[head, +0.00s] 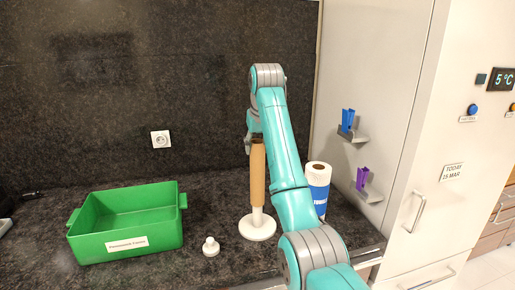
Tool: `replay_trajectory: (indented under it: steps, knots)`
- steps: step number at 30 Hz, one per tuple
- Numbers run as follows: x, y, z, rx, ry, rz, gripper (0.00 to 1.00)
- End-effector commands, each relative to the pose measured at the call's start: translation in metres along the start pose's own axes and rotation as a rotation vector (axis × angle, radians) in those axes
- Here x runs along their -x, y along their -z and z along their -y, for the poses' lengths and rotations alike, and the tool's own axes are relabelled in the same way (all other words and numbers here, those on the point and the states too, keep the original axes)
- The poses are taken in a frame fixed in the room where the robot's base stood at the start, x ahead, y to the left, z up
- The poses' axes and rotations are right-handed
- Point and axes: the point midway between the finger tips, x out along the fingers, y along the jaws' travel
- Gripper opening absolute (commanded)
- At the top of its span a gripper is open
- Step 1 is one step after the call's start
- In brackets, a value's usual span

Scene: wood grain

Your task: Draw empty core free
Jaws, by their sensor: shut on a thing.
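The empty core (258,177), a long brown cardboard tube, is upright over the white holder (257,229) with its round base. Its lower end is above the base, and a short piece of white post shows beneath it. My gripper (252,143) is at the top end of the core and shut on it. The fingertips are small and partly hidden by my arm. A white knob-like cap (210,247) stands on the counter left of the holder. A fresh white paper roll (318,176) with a blue wrapper stands to the right, partly behind my arm.
A green labelled crate (125,244) stands on the dark counter at the left, and looks empty. The cabinet wall at right carries a blue clip (347,120) and a purple clip (361,179) on small shelves. A socket (160,139) is on the back wall.

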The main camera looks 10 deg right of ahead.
Motion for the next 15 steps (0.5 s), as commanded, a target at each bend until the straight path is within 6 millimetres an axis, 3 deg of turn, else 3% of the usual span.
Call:
replay_trajectory:
  steps: [15]
  knots:
    - [0.015, 0.010, 0.000, 0.000, 0.000, 0.000, 0.03]
